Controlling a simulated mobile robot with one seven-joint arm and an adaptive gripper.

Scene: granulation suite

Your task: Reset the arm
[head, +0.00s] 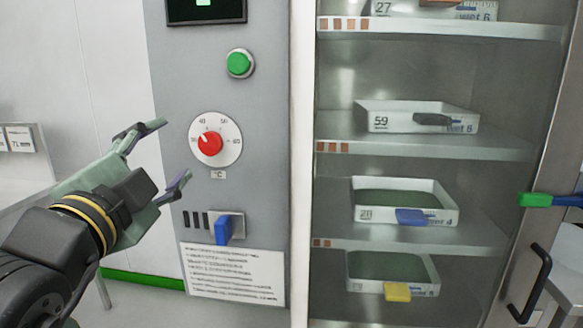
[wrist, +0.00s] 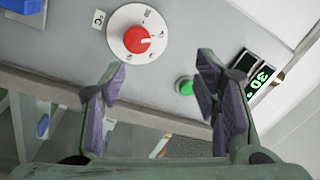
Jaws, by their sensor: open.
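My gripper (head: 166,157) is at the left in the head view, in front of the grey control panel (head: 270,130). Its two fingers are spread apart and nothing is between them. In the wrist view my gripper (wrist: 165,95) also shows open and empty. The red dial (head: 209,143) on a white disc lies just right of the fingertips in the head view, apart from them. It also shows above and between the fingers in the wrist view (wrist: 137,40).
A green button (head: 239,64) and a blue switch (head: 222,231) are on the panel. Right of it, a cabinet holds shelves (head: 400,148) with white trays, including one marked 59 (head: 385,117). A dark door handle (head: 531,285) and a green-and-blue handle (head: 540,200) stand at the right.

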